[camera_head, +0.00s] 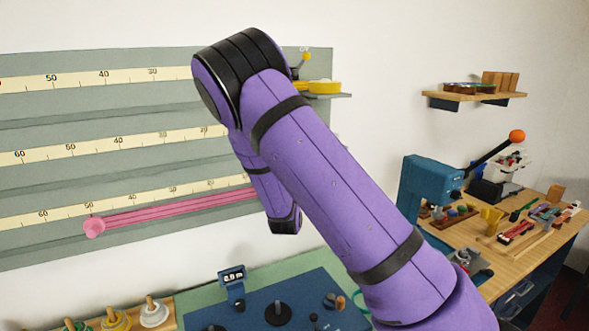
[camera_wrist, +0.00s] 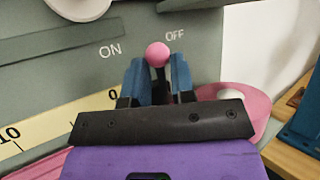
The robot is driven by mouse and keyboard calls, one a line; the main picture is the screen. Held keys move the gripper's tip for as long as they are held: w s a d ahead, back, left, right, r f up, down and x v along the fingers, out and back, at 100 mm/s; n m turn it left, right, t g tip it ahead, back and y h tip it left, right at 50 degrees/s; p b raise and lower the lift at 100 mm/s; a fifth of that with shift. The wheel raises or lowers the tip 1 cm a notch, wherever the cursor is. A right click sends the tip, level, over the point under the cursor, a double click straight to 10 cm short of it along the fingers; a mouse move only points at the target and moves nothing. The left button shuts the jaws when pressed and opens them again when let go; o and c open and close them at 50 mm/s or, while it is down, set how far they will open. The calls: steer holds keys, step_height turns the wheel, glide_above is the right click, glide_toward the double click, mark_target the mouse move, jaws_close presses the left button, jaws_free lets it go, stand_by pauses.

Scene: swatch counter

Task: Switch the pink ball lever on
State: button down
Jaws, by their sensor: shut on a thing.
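The pink ball (camera_wrist: 158,54) tops a dark lever on the grey-green panel (camera_wrist: 60,80) in the wrist view. The label ON is printed left of the ball and OFF just right of and above it. The ball sits nearer the OFF label. My gripper (camera_wrist: 158,76) has its two blue fingers on either side of the lever, shut on it just below the ball. The lever's base is hidden by my gripper. In the head view my purple arm covers the lever and my gripper.
A yellow ruler strip (camera_wrist: 60,126) and a pink round part (camera_wrist: 247,104) lie near my gripper. In the head view, a long pink bar (camera_head: 165,213) runs along the panel. A wooden bench (camera_head: 487,243) with a blue press (camera_head: 428,190) stands right.

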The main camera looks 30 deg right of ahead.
steer(key=c, duration=1)
jaws_free()
steer(key=v, duration=1)
steer(key=shift+s+a+f, duration=0.2)
steer(key=shift+s+f, duration=0.05)
steer(key=shift+s, duration=0.05)
steer(key=shift+o, duration=0.2)
